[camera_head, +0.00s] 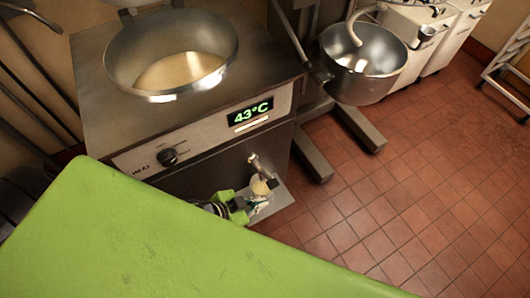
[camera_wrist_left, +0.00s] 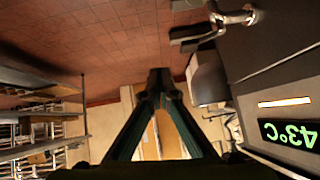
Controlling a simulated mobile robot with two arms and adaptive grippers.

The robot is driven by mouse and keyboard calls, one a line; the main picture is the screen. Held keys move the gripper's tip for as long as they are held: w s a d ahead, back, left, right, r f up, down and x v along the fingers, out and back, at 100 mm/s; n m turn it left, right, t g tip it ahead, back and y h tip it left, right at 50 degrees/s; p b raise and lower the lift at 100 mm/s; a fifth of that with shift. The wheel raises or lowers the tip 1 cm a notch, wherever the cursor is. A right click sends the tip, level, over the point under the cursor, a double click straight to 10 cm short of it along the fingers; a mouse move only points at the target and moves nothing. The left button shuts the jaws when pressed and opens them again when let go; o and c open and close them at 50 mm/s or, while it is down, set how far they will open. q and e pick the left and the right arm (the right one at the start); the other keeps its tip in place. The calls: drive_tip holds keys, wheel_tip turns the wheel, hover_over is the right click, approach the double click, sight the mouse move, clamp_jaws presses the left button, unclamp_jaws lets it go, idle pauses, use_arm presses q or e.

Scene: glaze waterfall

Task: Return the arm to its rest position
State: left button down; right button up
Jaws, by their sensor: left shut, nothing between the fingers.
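My left gripper (camera_head: 259,204) shows small in the head view, low in front of the heating machine's front panel, just below the metal tap (camera_head: 254,161). The green part of its wrist shows, and most of the arm behind it is hidden. In the left wrist view the two dark fingers of my left gripper (camera_wrist_left: 160,76) meet at their tips, shut with nothing between them. A small pale item (camera_head: 261,187) sits between the tap and the gripper; whether they touch is unclear. My right gripper is not in view.
The heating machine (camera_head: 215,135) has a round bowl (camera_head: 120,65) with pale contents and a display (camera_head: 250,109) reading 43°C. A small metal shelf (camera_head: 282,197) juts out below the tap. A steel mixing bowl (camera_head: 362,90) stands right of it. The tiled floor (camera_head: 420,200) at right is clear.

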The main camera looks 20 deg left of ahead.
use_arm(q)
drive_tip(key=s+a+f+n+g+y, duration=0.1)
drive_tip(key=s+a+f, duration=0.1)
drive_tip(key=a+f, duration=0.35)
drive_tip(key=s+a+f+n+g+y, duration=0.1)
drive_tip(key=s+a+f+y, duration=0.1)
drive_tip(key=f, duration=0.7)
drive_tip(key=s+a+f+n+g+y, duration=0.1)
drive_tip(key=s+a+f+n, duration=0.2)
drive_tip(key=f, duration=0.5)
drive_tip(key=s+f+g, duration=0.1)
drive_tip(key=s+f, duration=0.2)
drive_tip(key=s, duration=0.3)
drive_tip(key=s+d+f+g, duration=0.1)
drive_tip(key=s+f, duration=0.3)
drive_tip(key=s, duration=0.3)
drive_tip(key=s+d+f+g, duration=0.1)
drive_tip(key=s+f, duration=0.3)
drive_tip(key=s, duration=0.3)
drive_tip(key=shift+n+g+y, duration=0.3)
drive_tip(key=shift+n+g, duration=0.1)
